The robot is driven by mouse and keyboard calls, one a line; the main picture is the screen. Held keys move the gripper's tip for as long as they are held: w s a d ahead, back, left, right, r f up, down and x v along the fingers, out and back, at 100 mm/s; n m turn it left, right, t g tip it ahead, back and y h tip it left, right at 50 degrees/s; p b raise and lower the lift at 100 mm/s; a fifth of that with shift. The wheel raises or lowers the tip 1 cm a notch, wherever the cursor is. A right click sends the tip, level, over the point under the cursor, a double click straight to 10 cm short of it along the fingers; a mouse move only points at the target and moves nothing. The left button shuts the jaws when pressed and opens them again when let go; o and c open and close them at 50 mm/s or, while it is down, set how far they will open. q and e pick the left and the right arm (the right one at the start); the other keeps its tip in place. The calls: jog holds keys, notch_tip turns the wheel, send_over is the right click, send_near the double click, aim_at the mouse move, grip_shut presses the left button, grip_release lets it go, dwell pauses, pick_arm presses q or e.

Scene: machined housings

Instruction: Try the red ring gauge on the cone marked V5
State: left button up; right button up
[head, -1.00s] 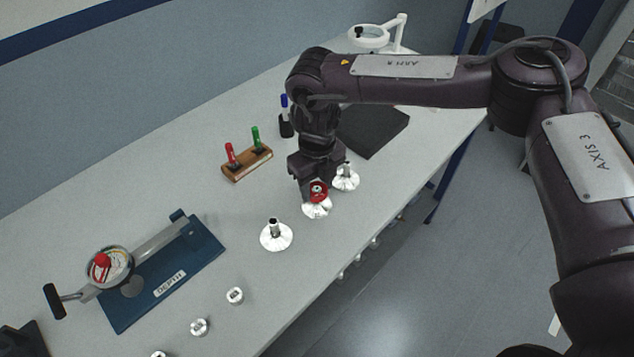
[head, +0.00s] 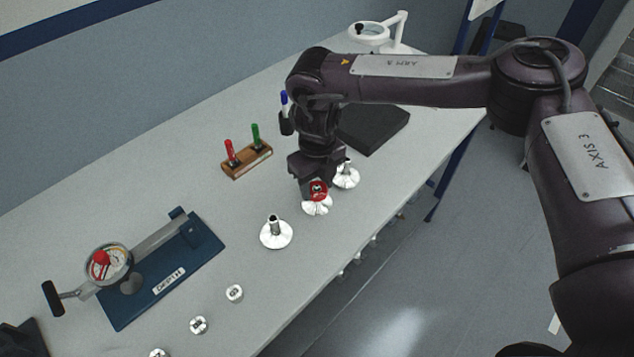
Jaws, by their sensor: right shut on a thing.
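My right gripper (head: 316,183) points down over the table and is shut on the red ring gauge (head: 319,190). The ring is at the top of the middle white cone (head: 316,208); whether it sits around the cone or just above it I cannot tell. A second white cone (head: 276,235) stands to the front left, with a dark-topped stem. A third white cone (head: 347,177) stands behind to the right, partly hidden by the gripper. The cone markings are too small to read. My left gripper is not in view.
A wooden holder (head: 247,162) with a red and a green pen stands behind left. A blue depth gauge stand (head: 165,275) lies at left. Several small metal parts (head: 235,293) sit near the front edge. A dark pad (head: 374,130) and white magnifier lamp (head: 371,35) are at the back.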

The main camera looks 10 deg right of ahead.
jog(key=shift+r, duration=0.15)
dwell(0.5)
jog(key=shift+r+p, duration=2.25)
jog(key=shift+r, duration=0.65)
notch_tip(320, 180, up, 5)
jog(key=p, duration=0.3)
jog(key=shift+p, duration=0.3)
